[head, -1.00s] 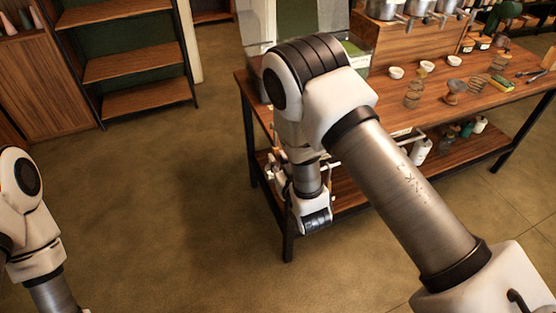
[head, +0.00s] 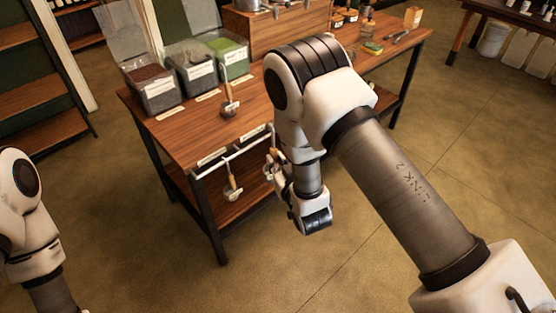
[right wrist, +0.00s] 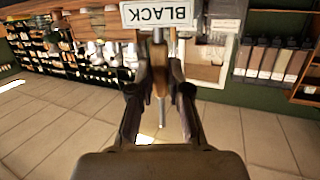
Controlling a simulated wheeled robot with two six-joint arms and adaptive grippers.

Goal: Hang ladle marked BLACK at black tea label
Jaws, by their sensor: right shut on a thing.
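My right gripper (right wrist: 160,85) is shut on a ladle with a wooden handle (right wrist: 160,72). A white tag reading BLACK (right wrist: 158,14) shows at the top of the right wrist view, and the ladle's bowl is not clear there. In the head view the right gripper (head: 272,166) is partly hidden by my arm, close to the table's front rail (head: 228,160). White labels (head: 212,157) sit above the rail, too small to read. Another ladle (head: 232,185) hangs from the rail. My left gripper is out of view; only its arm shows.
Clear bins, one with dark contents (head: 155,88), a middle one (head: 194,68) and a green one (head: 230,52), stand on the wooden table (head: 185,130). A ladle (head: 229,104) is in front of them. The floor (head: 130,225) left of the table is clear.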

